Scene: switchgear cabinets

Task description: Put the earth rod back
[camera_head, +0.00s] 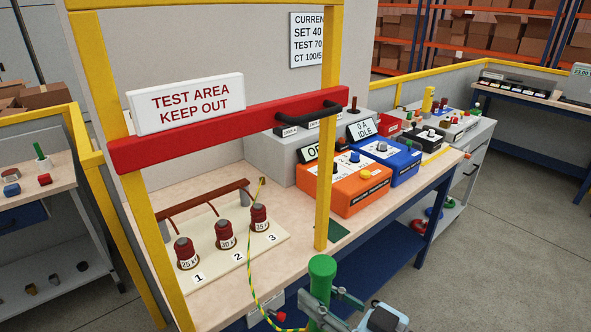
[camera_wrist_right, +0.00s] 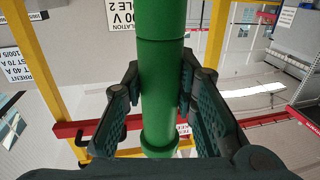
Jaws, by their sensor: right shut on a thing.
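The earth rod is a green rod (camera_head: 322,272) low in the middle of the head view, roughly upright in front of the bench. My right gripper (camera_head: 332,303) is shut on it. In the right wrist view the green rod (camera_wrist_right: 160,65) runs between the two fingers of the gripper (camera_wrist_right: 162,100). A yellow-green cable (camera_head: 252,262) runs from low by the rod up to the bench near the post marked 3 (camera_head: 259,217). The rod's lower end is hidden in the head view. My left gripper is not in view.
A yellow frame (camera_head: 325,150) with a red bar (camera_head: 230,130) and a "TEST AREA KEEP OUT" sign (camera_head: 187,103) stands before the bench (camera_head: 215,290). Behind it are a board with three posts (camera_head: 225,234), an orange box (camera_head: 350,193) and a blue box (camera_head: 397,160). Floor at right is clear.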

